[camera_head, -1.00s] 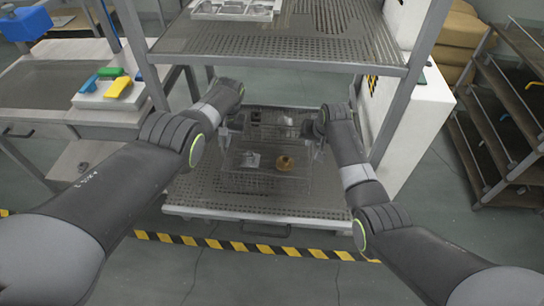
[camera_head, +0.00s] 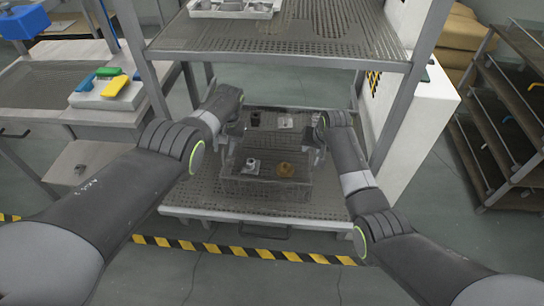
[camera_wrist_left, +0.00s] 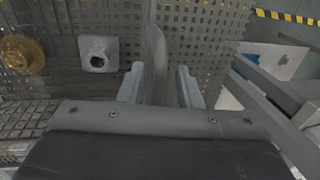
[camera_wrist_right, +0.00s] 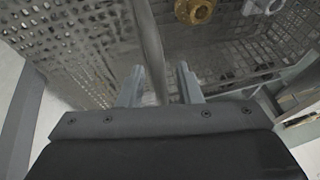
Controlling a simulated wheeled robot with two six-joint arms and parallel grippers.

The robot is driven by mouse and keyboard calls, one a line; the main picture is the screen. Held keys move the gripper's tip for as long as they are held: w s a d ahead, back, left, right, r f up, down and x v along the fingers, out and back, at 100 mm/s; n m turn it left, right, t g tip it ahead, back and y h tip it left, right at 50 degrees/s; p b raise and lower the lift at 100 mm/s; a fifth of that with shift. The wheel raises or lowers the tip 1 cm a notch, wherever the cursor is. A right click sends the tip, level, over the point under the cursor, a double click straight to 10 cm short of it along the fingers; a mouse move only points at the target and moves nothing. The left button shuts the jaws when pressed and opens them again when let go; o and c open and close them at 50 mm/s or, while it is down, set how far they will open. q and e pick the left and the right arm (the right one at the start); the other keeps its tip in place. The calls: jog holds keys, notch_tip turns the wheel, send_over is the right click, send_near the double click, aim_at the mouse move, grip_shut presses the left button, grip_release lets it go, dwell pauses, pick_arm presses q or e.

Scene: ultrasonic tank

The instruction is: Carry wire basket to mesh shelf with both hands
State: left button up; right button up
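The wire basket (camera_head: 265,187) is a see-through grey mesh box over the lower mesh shelf (camera_head: 200,190), between the rack posts. In it are a grey metal fitting (camera_head: 252,167), a brass fitting (camera_head: 285,169) and, further back, a dark part (camera_head: 255,119) and a light part (camera_head: 285,122). My left gripper (camera_wrist_left: 160,88) has the basket's left rim between its fingers. My right gripper (camera_wrist_right: 160,85) has the right rim between its fingers. Both look shut on it. In the head view the fingertips are small, and the gap under the basket cannot be judged.
An upper mesh shelf (camera_head: 335,45) with a white tray (camera_head: 232,9) overhangs the basket. Rack posts stand left (camera_head: 140,60) and right (camera_head: 400,110). A bench (camera_head: 60,112) with coloured tools is at left, a white cabinet (camera_head: 425,110) at right. Striped tape (camera_head: 180,245) crosses the floor in front.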

pick_arm(q)
jog(key=shift+d+r, duration=0.1)
jog(key=shift+r, duration=0.05)
jog(key=shift+w+d+r, duration=0.1)
jog(key=shift+r, duration=0.35)
notch_tip(320, 180, up, 11)
jog(key=d, duration=0.2)
jog(key=shift+f, duration=0.2)
pick_arm(e)
jog(key=v, duration=1.2)
pick_arm(q)
jog(key=shift+s+f, duration=0.1)
jog(key=shift+s, duration=0.15)
pick_arm(e)
jog(key=shift+s+f, duration=0.1)
